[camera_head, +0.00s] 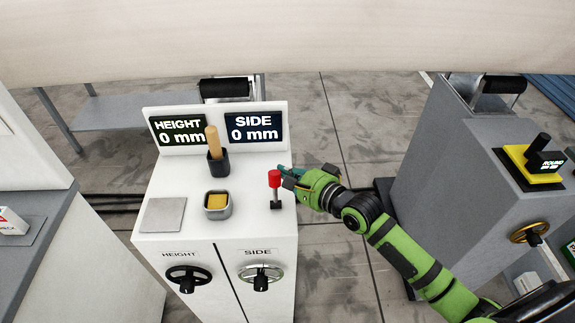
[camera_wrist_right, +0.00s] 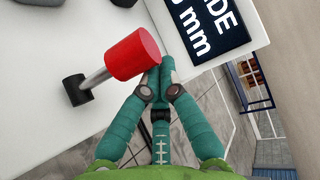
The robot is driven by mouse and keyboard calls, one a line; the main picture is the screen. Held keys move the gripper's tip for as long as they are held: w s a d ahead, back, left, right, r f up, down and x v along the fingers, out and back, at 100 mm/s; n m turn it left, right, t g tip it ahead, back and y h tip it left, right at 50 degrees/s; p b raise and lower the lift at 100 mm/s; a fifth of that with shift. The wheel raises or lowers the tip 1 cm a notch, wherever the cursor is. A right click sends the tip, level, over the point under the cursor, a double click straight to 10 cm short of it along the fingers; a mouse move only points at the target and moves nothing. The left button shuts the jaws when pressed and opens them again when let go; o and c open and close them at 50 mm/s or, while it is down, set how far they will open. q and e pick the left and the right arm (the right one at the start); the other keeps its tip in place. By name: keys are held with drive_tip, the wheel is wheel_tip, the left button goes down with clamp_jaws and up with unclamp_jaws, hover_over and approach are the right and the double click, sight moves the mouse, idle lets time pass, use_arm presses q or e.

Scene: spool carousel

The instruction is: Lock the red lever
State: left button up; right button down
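The red lever (camera_head: 274,179) stands upright on the right side of the white console top, with a red cylindrical knob on a grey rod and a black base. In the right wrist view the red knob (camera_wrist_right: 133,54) is close, at upper left. My right gripper (camera_head: 285,172) is just right of the knob. In the right wrist view its teal fingers (camera_wrist_right: 160,78) come together at the tips, beside the knob's right edge, with nothing between them. Whether they touch the knob cannot be told. My left gripper is not in view.
The white console (camera_head: 180,180) carries HEIGHT and SIDE displays (camera_head: 254,127) reading 0 mm, a black cup (camera_head: 218,162) with a wooden handle, a tin with a yellow sponge (camera_head: 217,202) and a grey plate (camera_head: 163,214). Handwheels (camera_head: 260,275) are on its front. A grey machine (camera_head: 450,160) stands right.

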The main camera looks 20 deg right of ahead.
sight(278, 179)
drive_tip(key=shift+w+f, duration=0.1)
drive_tip(key=shift+s, duration=0.2)
drive_tip(key=shift+s+a+t+b, duration=0.1)
drive_tip(key=shift+t+b, duration=0.2)
drive_tip(key=shift+t, duration=0.1)
drive_tip(key=shift+s+a+n+t+b, duration=0.15)
drive_tip(key=shift+s+n+t+b, duration=0.5)
drive_tip(key=shift+n+b, duration=0.2)
drive_tip(key=s+n+t+b, duration=0.1)
drive_tip(key=b, duration=0.1)
drive_tip(key=y+b, duration=0.1)
drive_tip(key=s+n+t+y+b, duration=0.1)
drive_tip(key=b, duration=0.1)
drive_tip(key=shift+s+a+r+n+t+b, duration=0.25)
drive_tip(key=shift+s+a+n+t+b, duration=0.1)
drive_tip(key=shift+a, duration=0.05)
drive_tip(key=shift+s+a+r+n+t+y+b, duration=0.2)
drive_tip(key=shift+s+n+t+y+b, duration=0.2)
drive_tip(key=shift+n+b, duration=0.35)
